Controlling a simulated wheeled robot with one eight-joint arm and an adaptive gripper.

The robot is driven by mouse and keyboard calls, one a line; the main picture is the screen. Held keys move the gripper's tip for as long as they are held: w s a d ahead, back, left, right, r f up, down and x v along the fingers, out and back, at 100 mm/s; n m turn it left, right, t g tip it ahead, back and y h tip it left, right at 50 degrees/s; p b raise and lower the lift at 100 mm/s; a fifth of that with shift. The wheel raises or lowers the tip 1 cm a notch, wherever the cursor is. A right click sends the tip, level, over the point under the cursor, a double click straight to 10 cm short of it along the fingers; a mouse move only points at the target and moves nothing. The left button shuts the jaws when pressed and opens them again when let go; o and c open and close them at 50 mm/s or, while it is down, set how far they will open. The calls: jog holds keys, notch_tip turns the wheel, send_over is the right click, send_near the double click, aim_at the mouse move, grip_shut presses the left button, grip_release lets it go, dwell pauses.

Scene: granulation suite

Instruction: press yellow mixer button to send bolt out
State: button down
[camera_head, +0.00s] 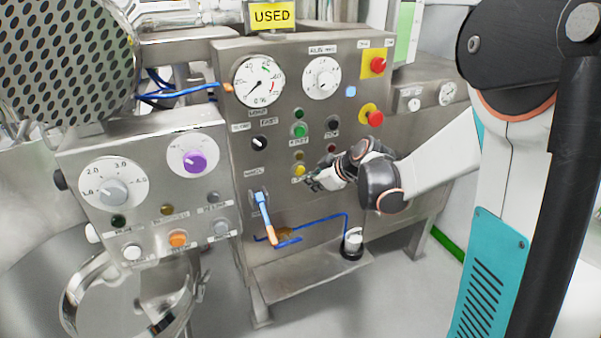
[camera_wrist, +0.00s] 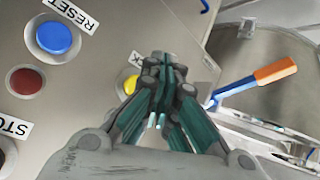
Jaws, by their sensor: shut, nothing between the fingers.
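The yellow button (camera_head: 300,170) sits low on the steel mixer panel, below the green button. My gripper (camera_head: 312,184) is in front of the panel, just below and right of the yellow button. In the wrist view the yellow button (camera_wrist: 131,84) is partly hidden behind the left side of my gripper (camera_wrist: 161,66). The fingers are shut together with nothing between them. Their tips look close to the button; I cannot tell whether they touch it. No bolt can be made out.
A green button (camera_head: 299,130) sits above the yellow one, with red emergency buttons (camera_head: 377,65) at upper right. A blue lever with an orange end (camera_head: 265,215) juts out at lower left. A second panel (camera_head: 150,215) stands at left. A blue RESET button (camera_wrist: 54,38) shows in the wrist view.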

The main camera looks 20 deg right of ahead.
jog(key=s, duration=0.4)
jog(key=shift+d, duration=0.15)
dwell(2.0)
